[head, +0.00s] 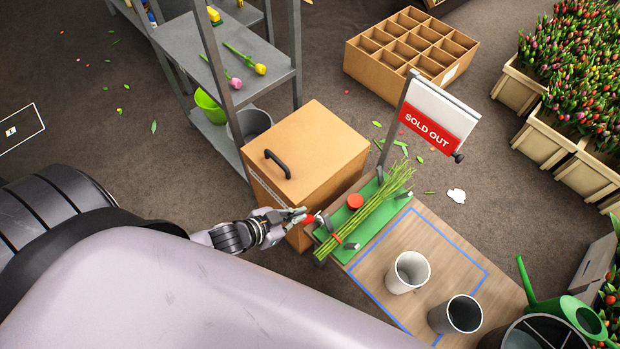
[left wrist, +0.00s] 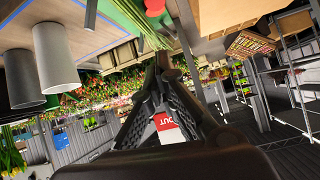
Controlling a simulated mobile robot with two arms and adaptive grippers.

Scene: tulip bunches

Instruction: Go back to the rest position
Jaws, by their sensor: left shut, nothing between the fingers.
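My left gripper (head: 302,214) is shut and empty. It is beside the left end of a green tray (head: 378,222) on the wooden table, close to the wooden box. In the left wrist view its dark fingers (left wrist: 163,62) come together in the middle of the picture. A bunch of green stems (head: 372,207) lies along the green tray, with a red round object (head: 355,201) beside it. The stems also show at the top of the left wrist view (left wrist: 135,25). My right gripper is not in view.
A wooden box (head: 318,150) with a black handle stands close to my left gripper. A "SOLD OUT" sign (head: 430,128) rises behind the green tray. A white cup (head: 408,271) and a dark-mouthed cup (head: 456,314) stand on the table (head: 440,240). Grey shelves (head: 262,65) stand behind.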

